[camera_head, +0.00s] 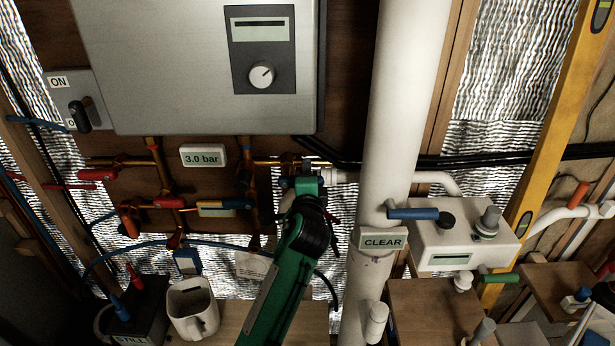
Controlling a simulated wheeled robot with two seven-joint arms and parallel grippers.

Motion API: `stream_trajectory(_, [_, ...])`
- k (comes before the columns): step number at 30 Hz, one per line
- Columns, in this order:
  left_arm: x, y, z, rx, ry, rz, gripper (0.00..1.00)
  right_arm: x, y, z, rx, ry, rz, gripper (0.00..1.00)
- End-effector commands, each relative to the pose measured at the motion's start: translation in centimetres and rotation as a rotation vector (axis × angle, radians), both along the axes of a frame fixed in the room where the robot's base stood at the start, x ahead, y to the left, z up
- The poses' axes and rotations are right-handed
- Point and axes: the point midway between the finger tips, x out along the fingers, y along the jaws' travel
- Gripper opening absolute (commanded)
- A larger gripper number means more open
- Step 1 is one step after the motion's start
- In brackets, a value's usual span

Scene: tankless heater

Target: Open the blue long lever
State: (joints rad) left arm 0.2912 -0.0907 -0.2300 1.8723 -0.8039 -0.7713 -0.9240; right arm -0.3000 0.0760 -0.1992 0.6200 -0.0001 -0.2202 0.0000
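A long blue lever (412,213) lies horizontally at the left end of a white box (465,236), its free end pointing left in front of the white pipe. I cannot tell for certain which one the task names. My green arm rises from the bottom centre, and I take it as my left. Its gripper (309,184) is near the pipes left of the white pipe, apart from the long blue lever. Its fingers are mostly hidden. My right gripper is not clearly seen.
The grey heater (200,70) hangs above the pipes. The thick white pipe (398,110) stands between my gripper and the white box. A CLEAR label (382,242) is on it. Red handles (170,202) are at the left. A white mug (192,310) stands below.

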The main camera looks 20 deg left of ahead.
Motion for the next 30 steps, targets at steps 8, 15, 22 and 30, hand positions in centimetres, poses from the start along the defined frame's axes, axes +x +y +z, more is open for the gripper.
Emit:
stream_trajectory(8, [0.0, 0.0, -0.1, 0.003, 0.002, 0.0, 0.47, 0.0, 0.0, 0.0, 0.0, 0.0, 0.0, 0.29])
stream_trajectory(15, [-1.8, -0.5, -0.4, 0.003, 0.002, 0.0, 0.47, 0.0, -0.3, -0.8, -0.003, -0.001, 0.002, 0.29])
stream_trajectory(22, [-6.7, -2.0, -0.5, 0.0, 0.001, -0.002, 0.47, 0.1, -0.5, -2.5, -0.005, -0.001, 0.003, 0.29])
stream_trajectory(30, [-11.7, -3.4, -0.3, 0.0, 0.0, -0.001, 0.47, 0.0, -0.5, -3.8, -0.005, -0.001, 0.003, 0.29])
